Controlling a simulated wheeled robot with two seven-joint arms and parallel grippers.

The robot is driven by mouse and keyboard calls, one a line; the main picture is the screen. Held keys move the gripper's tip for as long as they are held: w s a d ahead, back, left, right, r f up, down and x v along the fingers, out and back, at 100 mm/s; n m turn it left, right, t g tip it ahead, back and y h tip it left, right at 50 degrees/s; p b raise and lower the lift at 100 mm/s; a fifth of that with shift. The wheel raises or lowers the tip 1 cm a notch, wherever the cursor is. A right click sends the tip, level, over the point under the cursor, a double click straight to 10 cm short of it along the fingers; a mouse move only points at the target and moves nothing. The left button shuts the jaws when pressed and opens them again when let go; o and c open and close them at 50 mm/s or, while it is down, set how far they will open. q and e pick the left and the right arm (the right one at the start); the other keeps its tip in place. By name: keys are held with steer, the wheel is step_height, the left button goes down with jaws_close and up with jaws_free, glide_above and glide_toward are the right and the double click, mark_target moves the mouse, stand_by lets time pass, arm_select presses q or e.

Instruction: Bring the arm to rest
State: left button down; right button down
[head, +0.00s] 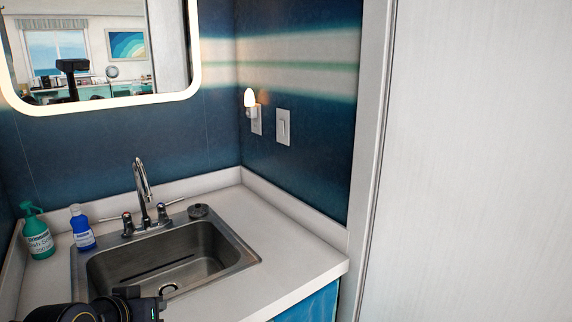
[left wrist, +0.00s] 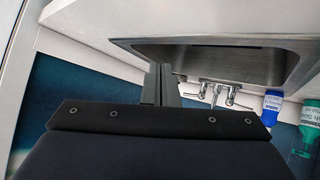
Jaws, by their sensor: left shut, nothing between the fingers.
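My left gripper (head: 146,298) shows at the bottom left of the head view, in front of the sink's near edge. In the left wrist view its fingers (left wrist: 161,84) are together with nothing between them. The gripper appears above or before the steel sink (head: 240,262), which also shows in the left wrist view (left wrist: 215,62). Its exact height over the counter cannot be told. My right gripper shows in neither view.
A chrome faucet (head: 142,185) stands behind the sink. A green spray bottle (head: 39,238) and a blue bottle (head: 82,230) stand on the counter at left. The counter (head: 297,252) is clear right of the sink. A white panel (head: 480,160) fills the right side.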

arm_select(q)
steer(key=s+d+f+n+g+h, duration=0.1)
steer(key=s+d+f+g, duration=0.15)
steer(key=s, duration=0.75)
steer(key=s+d+f+g+h, duration=0.15)
steer(key=s+f, duration=0.25)
steer(key=s, duration=0.7)
step_height(320, 180, up, 15)
steer(key=p, duration=1.4)
steer(key=shift+d+g+y+p, duration=0.25)
steer(key=shift+g+y+p, duration=0.05)
steer(key=shift+y+p, duration=0.05)
steer(key=shift+w, duration=0.1)
